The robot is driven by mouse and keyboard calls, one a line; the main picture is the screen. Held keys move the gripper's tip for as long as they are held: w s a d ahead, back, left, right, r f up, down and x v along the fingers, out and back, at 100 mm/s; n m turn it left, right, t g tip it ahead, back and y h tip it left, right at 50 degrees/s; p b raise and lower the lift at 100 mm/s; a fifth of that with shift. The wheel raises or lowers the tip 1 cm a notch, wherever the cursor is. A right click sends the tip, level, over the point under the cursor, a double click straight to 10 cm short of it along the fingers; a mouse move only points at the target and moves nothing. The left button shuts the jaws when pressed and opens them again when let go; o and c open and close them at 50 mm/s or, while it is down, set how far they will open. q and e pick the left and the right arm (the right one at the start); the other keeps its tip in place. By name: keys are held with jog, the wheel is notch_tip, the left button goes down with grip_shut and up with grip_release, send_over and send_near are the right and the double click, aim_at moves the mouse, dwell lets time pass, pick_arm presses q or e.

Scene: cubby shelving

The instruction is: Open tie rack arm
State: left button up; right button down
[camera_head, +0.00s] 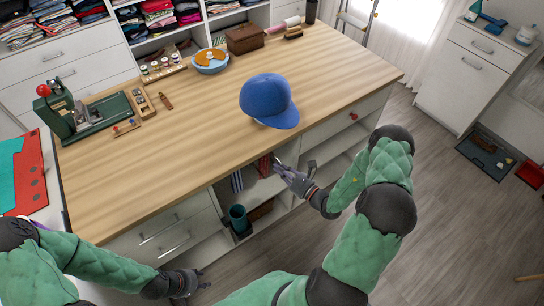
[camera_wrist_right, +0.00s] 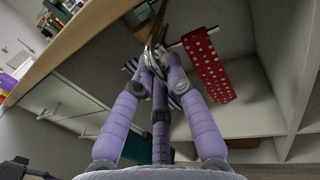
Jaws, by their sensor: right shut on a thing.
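The tie rack is mounted under the counter in an open bay.
The wooden counter (camera_head: 180,135) holds a blue cap (camera_head: 268,100), a green press (camera_head: 80,112) and a blue bowl (camera_head: 210,62). White drawers (camera_head: 165,232) are left of the bay. Open floor lies to the right.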

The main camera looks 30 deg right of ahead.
jog(key=s+a+p+v, duration=0.1)
jog(key=a+p+v, duration=0.1)
jog(key=v, duration=1.4)
jog(key=shift+s+a, duration=0.25)
jog(key=shift+a, duration=0.3)
jog(key=c, duration=1.2)
grip_release()
jog(key=shift+c, duration=0.2)
jog(key=v, duration=1.2)
jog(key=shift+r, duration=0.15)
